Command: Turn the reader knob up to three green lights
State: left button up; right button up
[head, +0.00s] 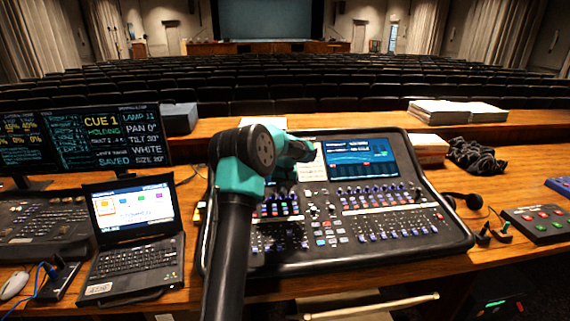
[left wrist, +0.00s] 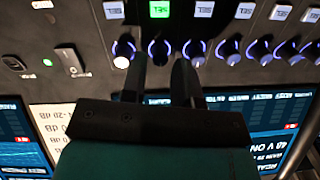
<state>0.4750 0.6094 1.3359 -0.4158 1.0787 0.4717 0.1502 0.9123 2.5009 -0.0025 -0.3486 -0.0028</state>
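The mixing console (head: 440,229) fills the middle of the desk in the head view. My left arm reaches over it and hides part of its upper left; the fingertips cannot be made out there. In the left wrist view my left gripper (left wrist: 160,63) has its two dark fingers apart, with a blue-ringed knob (left wrist: 159,47) between and just beyond the tips. I cannot tell whether either finger touches it. A green-lit SEL button (left wrist: 159,9) is above that knob. Which knob is the reader's is not legible. My right gripper is not in view.
More knobs (left wrist: 228,49) stand close to the right of the fingers. A switch (left wrist: 71,61) is at the left. The console screen (head: 359,159) is beside the arm. A laptop (head: 134,233) stands left, a headset (head: 468,203) right.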

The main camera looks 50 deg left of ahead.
pick_arm(q)
notch_tip(320, 180, up, 16)
jog(key=shift+w+d+f, duration=0.15)
jog(key=shift+w+d, duration=0.1)
jog(key=shift+d, duration=0.1)
jog(key=shift+f, duration=0.1)
jog(key=f, duration=1.5)
jog(key=shift+s+a+f, duration=0.3)
jog(key=shift+a, duration=0.05)
jog(key=shift+f, duration=0.85)
jog(key=shift+n, duration=3)
dwell(1.2)
